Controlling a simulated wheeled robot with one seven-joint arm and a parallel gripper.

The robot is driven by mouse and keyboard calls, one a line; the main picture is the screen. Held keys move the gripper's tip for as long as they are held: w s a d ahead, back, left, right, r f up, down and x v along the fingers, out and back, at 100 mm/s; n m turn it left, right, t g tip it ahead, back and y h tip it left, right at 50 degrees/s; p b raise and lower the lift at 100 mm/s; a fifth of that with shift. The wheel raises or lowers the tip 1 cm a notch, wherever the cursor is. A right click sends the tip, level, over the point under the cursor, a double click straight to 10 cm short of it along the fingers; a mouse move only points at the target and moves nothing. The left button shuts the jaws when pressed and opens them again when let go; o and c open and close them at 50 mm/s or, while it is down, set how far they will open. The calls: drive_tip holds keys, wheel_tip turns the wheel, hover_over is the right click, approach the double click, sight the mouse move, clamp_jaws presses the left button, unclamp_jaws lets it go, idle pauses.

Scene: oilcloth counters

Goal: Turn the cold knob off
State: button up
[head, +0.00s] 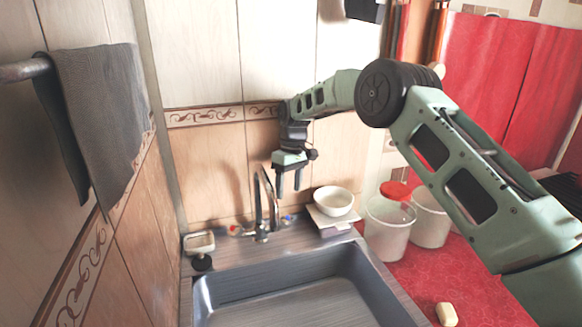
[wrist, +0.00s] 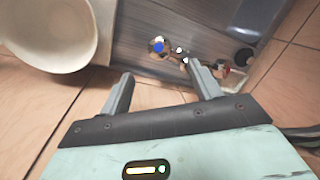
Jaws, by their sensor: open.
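The cold knob (head: 288,218), marked blue, is on the right side of the chrome faucet (head: 262,205) behind the sink. In the wrist view the cold knob (wrist: 157,46) shows beyond the space between the fingers. The red-marked knob (head: 235,230) is on the faucet's left; it also shows in the wrist view (wrist: 222,68). My gripper (head: 288,190) is open and empty, fingers pointing down, above the cold knob and apart from it. In the wrist view my gripper (wrist: 160,74) has its fingers spread wide. The knob's exact turn angle is too small to tell.
A white bowl (head: 334,200) stands close to the right of the cold knob. The grey sink (head: 345,272) is in front. Two pale tubs (head: 388,230) stand farther right on the red counter, near a soap bar (head: 446,314). A soap dish (head: 200,243) stands left. Tiled wall is close behind.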

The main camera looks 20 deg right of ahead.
wheel_tip(320, 180, up, 8)
drive_tip(key=w+d, duration=0.1)
drive_tip(key=shift+b, duration=0.4)
drive_tip(key=shift+f, duration=0.1)
